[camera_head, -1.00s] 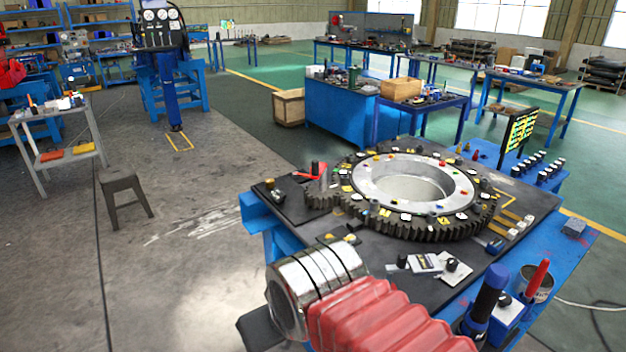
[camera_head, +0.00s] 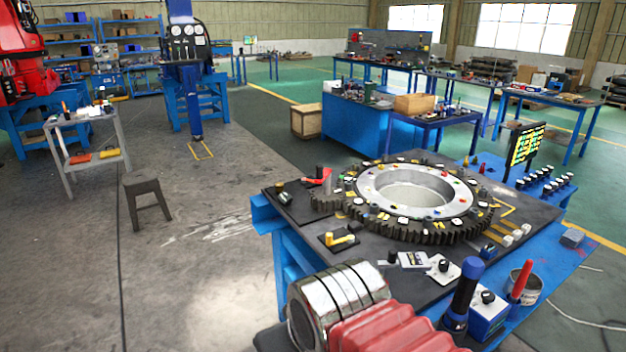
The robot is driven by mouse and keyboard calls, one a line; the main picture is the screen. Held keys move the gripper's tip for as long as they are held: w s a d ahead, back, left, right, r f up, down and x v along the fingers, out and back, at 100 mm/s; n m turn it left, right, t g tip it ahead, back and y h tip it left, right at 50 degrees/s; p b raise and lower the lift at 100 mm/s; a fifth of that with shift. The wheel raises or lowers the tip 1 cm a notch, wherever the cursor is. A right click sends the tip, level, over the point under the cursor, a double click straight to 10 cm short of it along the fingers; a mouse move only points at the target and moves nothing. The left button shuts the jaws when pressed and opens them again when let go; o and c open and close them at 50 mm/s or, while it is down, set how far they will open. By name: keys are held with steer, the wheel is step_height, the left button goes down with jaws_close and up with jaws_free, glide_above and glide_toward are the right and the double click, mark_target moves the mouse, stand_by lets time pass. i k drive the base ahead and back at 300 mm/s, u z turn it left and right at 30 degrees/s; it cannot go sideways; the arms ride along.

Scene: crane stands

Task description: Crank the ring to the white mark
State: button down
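A large dark toothed ring (camera_head: 440,236) lies flat on a bench. It surrounds a pale metal inner ring (camera_head: 372,180) with an open centre. Small coloured and white tags sit on both, and I cannot tell which is the white mark. A small yellow crank-like handle (camera_head: 342,239) sits on a black plate at the ring's near left edge. A red lever-like part (camera_head: 318,178) is at its far left. My arm, with chrome bands and red bellows, shows at the bottom, apart from the yellow handle in the picture. My gripper is not in view.
The blue bench (camera_head: 290,262) carries a dark blue-handled tool (camera_head: 465,290), a can (camera_head: 524,285) and a small lit screen (camera_head: 526,145) around the ring. A stool (camera_head: 147,195) and a grey trolley (camera_head: 88,142) stand left. The floor between them and the bench is open.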

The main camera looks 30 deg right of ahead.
mark_target(323, 198)
steer(key=u, duration=1.65)
steer(key=i, duration=0.7)
steer(key=z, duration=1.15)
